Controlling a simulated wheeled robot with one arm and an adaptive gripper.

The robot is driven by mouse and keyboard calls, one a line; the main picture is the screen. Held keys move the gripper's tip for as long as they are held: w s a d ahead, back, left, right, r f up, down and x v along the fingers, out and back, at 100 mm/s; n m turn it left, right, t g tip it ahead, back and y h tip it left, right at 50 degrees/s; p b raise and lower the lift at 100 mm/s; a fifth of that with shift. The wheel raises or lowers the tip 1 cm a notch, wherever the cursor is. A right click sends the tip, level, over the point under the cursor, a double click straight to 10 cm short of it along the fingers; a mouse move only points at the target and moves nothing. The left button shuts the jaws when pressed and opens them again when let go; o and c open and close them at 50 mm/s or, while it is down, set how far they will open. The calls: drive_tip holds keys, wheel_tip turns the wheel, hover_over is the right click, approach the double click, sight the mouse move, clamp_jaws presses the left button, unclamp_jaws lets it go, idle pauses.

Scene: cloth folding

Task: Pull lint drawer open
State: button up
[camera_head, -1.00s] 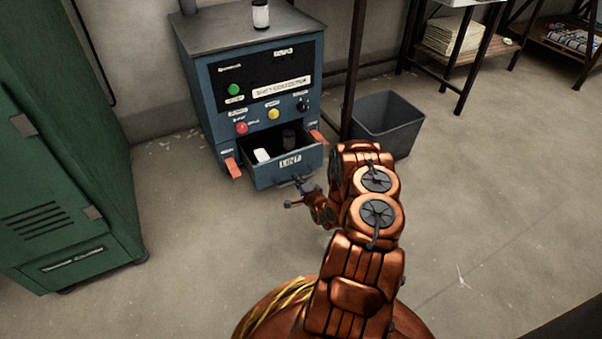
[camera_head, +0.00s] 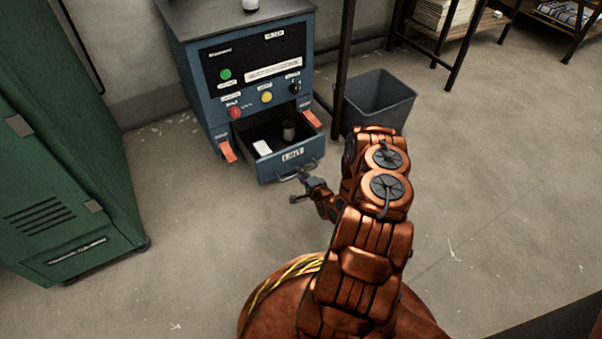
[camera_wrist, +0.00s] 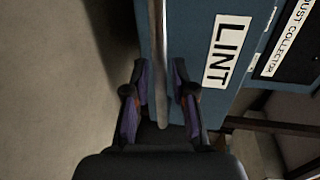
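The lint drawer (camera_head: 266,164) stands pulled out of the blue dust collector cabinet (camera_head: 197,110), with its interior showing. Its front carries a LINT label, which also shows in the wrist view (camera_wrist: 229,52). Inside are a small white item (camera_head: 262,147) and a dark cylinder (camera_head: 289,130). My gripper (camera_wrist: 160,75) is at the drawer's handle (camera_wrist: 160,100). The grey handle bar passes between the two purple-padded fingers, which stand apart with a narrow gap beside the bar. In the head view my gripper (camera_head: 301,187) is small, in front of the drawer.
Orange tabs (camera_head: 228,152) flank the drawer. A grey bin (camera_head: 377,103) stands right of the cabinet, behind a dark post (camera_head: 344,60). A green locker (camera_head: 66,150) is at left. The floor (camera_head: 200,230) before the drawer is clear.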

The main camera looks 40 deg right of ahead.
drive_tip(key=shift+o, duration=0.7)
drive_tip(key=v, duration=1.2)
